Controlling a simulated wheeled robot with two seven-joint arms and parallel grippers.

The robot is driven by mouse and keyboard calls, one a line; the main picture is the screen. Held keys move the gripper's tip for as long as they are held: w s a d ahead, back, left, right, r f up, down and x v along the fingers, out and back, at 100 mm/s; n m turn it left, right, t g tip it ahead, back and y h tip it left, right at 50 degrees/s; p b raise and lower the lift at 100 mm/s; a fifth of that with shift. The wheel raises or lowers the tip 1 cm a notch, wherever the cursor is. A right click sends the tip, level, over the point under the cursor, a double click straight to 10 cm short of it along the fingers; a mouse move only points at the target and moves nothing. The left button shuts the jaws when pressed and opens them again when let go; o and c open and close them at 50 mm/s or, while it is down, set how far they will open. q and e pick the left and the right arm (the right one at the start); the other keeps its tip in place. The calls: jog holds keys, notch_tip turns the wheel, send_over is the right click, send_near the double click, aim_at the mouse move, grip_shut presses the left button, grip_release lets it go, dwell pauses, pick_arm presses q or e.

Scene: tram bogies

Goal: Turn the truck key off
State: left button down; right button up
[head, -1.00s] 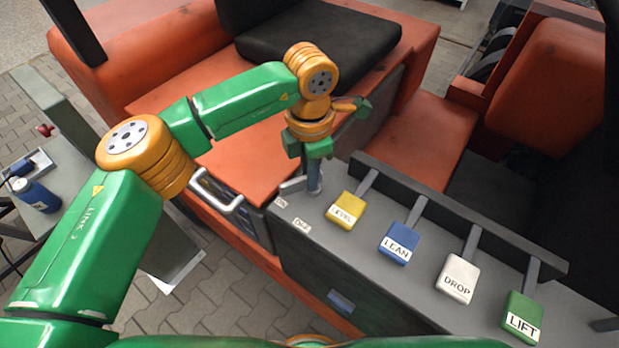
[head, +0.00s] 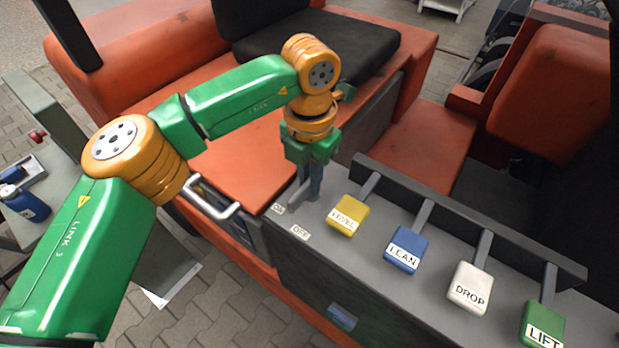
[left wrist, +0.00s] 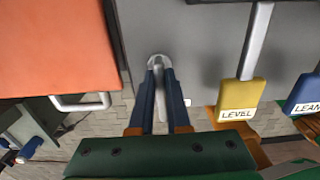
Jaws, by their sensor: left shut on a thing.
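The truck key (head: 298,195) is a grey lever on a round hub at the left end of the grey console. Its free end points to the lower left, toward the side with the ON label (head: 278,209) and the OFF label (head: 300,232). My left gripper (head: 316,188) points down on the key and is shut on it. In the left wrist view the key's round hub (left wrist: 158,61) shows just past the fingertips (left wrist: 160,72), with its grey bar between the two blue fingers. My right gripper is not in view.
Yellow LEVEL (head: 347,215), blue LEAN (head: 405,249), white DROP (head: 469,287) and green LIFT (head: 542,325) levers stand right of the key. A grey handle (head: 212,208) juts out at the left. The orange seat base (head: 240,160) lies behind.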

pick_arm(q)
jog(key=shift+r, duration=0.1)
jog(key=c, duration=0.9)
grip_release()
notch_tip(320, 180, up, 7)
jog(key=shift+r, duration=0.1)
